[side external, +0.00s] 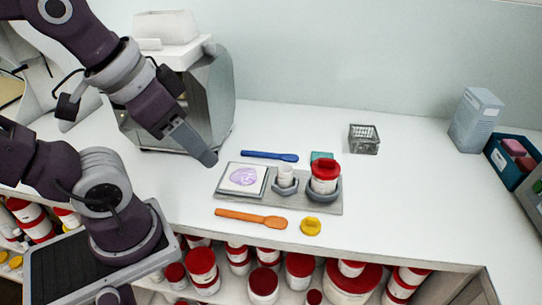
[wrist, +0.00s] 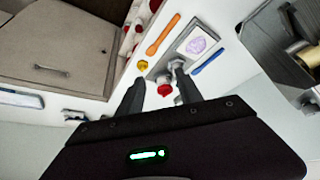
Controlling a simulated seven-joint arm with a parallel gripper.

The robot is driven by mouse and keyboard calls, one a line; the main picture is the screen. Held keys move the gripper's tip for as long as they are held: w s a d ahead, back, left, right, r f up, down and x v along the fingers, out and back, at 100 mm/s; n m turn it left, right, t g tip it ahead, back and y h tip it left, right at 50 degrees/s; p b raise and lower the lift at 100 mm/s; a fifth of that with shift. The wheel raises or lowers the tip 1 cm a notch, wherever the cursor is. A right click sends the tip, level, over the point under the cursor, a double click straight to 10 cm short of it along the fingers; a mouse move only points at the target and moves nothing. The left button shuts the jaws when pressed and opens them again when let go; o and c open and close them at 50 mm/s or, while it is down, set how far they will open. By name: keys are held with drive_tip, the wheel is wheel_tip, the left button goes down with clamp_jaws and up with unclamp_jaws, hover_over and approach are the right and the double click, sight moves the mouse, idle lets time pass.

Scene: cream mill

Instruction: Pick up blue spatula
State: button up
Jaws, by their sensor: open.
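The blue spatula (side external: 270,156) lies flat on the white counter, behind the grey tray (side external: 330,206). It also shows in the wrist view (wrist: 207,61), to the right of the tray. My gripper (side external: 208,158) is above the counter, left of the blue spatula and apart from it. In the wrist view its two fingers (wrist: 160,90) are spread with nothing held between them.
An orange spatula (side external: 251,219) and a yellow lid (side external: 311,226) lie in front of the tray. A wire basket (side external: 364,139) stands behind. A grey machine (side external: 212,95) stands at back left.

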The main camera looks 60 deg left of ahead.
drive_tip(key=w+a+n+g, duration=0.1)
drive_tip(key=w+a+n, duration=0.1)
drive_tip(key=w+n, duration=0.35)
drive_tip(key=n+g, duration=0.4)
drive_tip(key=n, duration=1.7)
hover_over(260, 152)
drive_tip(key=f, duration=1.5)
drive_tip(key=shift+w+d, duration=0.1)
drive_tip(key=shift+d, duration=0.3)
drive_tip(key=shift+n+g, duration=0.3)
drive_tip(key=shift+n, duration=0.05)
drive_tip(key=f, duration=0.7)
drive_tip(key=shift+a+f, duration=0.3)
drive_tip(key=shift+f, duration=0.05)
clamp_jaws()
